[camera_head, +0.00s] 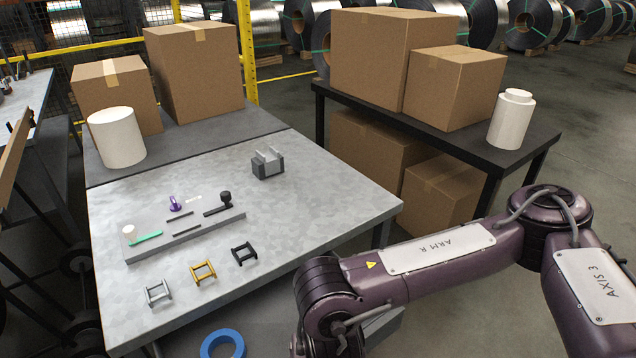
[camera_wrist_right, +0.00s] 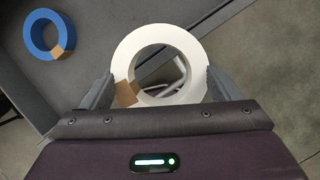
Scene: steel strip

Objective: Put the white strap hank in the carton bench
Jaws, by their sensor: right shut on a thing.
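The white strap hank (camera_wrist_right: 197,62) is a flat white ring with a brown tape patch at its lower left. It shows only in the right wrist view. My right gripper (camera_wrist_right: 160,76) is shut on it, with one finger at each side of its rim. In the head view my right arm hides that gripper and the hank. Cartons stand on a black bench (camera_head: 468,133) at the back right in the head view. Other cartons stand on a dark grey surface (camera_head: 190,143) at the back left. I cannot tell from the pictures which is the carton bench. My left gripper is not in view.
A blue hank (camera_head: 222,343) lies low at the front; it also shows in the right wrist view (camera_wrist_right: 35,45). A white bottle (camera_head: 511,119) stands at the black bench's right end. Clamps and small tools occupy the steel table (camera_head: 330,200). Large cartons (camera_head: 378,60) fill much of the black bench.

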